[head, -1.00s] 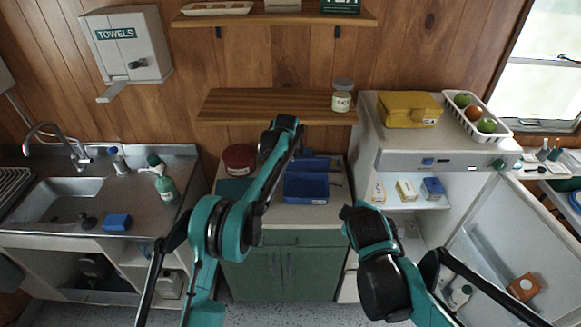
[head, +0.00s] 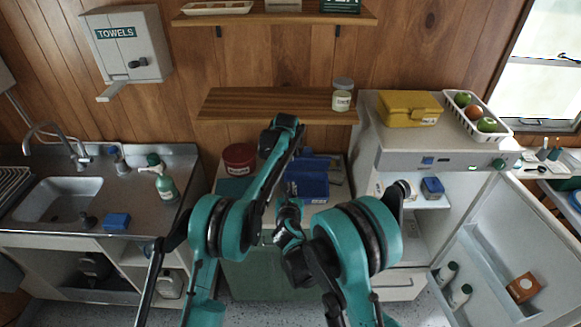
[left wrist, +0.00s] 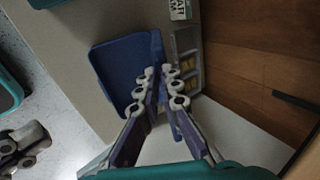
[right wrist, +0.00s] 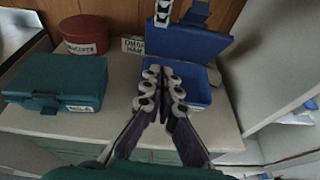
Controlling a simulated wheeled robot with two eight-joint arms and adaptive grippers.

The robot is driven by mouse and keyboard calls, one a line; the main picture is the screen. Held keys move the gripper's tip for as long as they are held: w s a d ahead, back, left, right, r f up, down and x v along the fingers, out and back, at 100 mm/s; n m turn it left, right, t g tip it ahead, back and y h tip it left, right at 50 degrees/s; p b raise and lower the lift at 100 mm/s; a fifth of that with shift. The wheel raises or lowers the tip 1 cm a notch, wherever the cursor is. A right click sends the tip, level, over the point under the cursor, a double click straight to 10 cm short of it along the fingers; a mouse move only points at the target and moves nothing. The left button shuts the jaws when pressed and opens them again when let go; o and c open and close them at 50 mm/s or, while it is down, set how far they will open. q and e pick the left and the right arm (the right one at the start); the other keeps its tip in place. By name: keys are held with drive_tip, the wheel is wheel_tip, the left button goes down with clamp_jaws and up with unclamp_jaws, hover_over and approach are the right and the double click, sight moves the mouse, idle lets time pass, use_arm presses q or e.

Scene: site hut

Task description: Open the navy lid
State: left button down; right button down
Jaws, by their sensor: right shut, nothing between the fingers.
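The navy box (head: 308,186) stands on the counter with its lid raised. In the right wrist view the lid (right wrist: 190,42) stands up at the back, above the open blue base (right wrist: 199,92).
A teal box (right wrist: 62,85) and a dark red tin (right wrist: 85,35) stand left of the navy box. A grey tray (left wrist: 187,60) with yellow items is behind the lid. A wooden shelf (head: 270,104) is above; an open fridge stands to the right.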

drive_tip(key=r+x, duration=0.2)
drive_tip(key=x, duration=1.1)
drive_tip(key=shift+w+a+r, duration=0.25)
drive_tip(key=shift+w+a, duration=0.05)
drive_tip(key=shift+w, duration=0.1)
